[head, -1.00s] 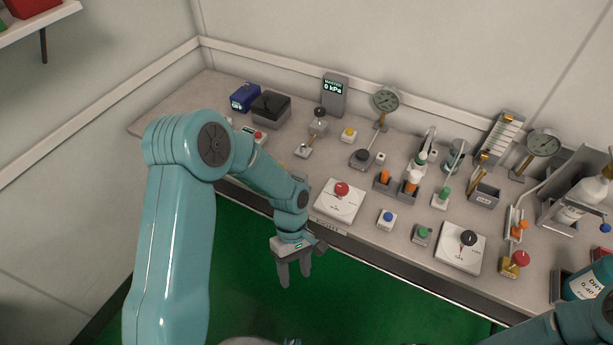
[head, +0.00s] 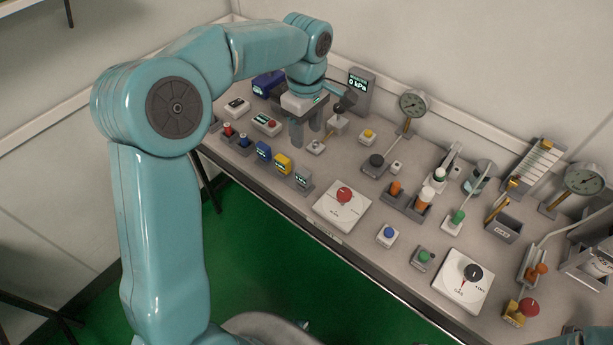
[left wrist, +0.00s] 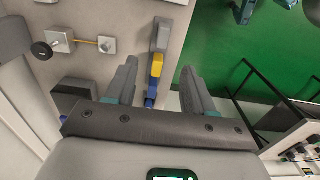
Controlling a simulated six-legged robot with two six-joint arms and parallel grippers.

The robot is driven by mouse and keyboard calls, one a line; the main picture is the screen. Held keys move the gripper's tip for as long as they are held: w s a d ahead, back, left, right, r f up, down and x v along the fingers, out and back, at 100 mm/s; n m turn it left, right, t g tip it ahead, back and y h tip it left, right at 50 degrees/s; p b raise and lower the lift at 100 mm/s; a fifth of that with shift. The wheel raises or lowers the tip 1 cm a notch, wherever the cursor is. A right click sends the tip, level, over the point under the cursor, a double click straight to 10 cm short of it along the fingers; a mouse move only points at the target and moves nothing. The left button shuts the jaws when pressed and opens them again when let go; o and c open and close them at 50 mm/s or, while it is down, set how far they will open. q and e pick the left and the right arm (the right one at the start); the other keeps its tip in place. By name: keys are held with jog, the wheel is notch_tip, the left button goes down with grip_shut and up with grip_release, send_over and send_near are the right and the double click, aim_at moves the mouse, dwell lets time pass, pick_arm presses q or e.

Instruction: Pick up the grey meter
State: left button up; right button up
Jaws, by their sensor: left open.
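The grey meter (head: 303,179) stands upright in a holder near the table's front edge, at the right end of a short row beside the yellow meter (head: 282,163) and the blue meter (head: 263,151). My left gripper (head: 311,138) is open and empty, pointing down above the table, behind the row in the head view. In the left wrist view the grey meter (left wrist: 163,36) lies beyond the fingertips, and the yellow meter (left wrist: 156,65) shows between the open fingers. My right gripper is out of view.
A white box with a red knob (head: 343,206) sits to the right of the grey meter. A small stand with a black knob (head: 337,121) is close to my left gripper. A grey pressure display (head: 358,90) and gauges stand at the back. Green floor lies below the front edge.

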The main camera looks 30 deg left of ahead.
pick_arm(q)
send_over(303, 171)
jog(key=f, duration=0.9)
jog(key=shift+w+d+f, duration=0.1)
jog(key=shift+d, duration=0.15)
jog(key=shift+d+f, duration=0.1)
jog(key=shift+f, duration=0.4)
jog(key=f, duration=0.4)
jog(key=shift+a, duration=0.3)
jog(key=shift+f, duration=0.5)
grip_shut()
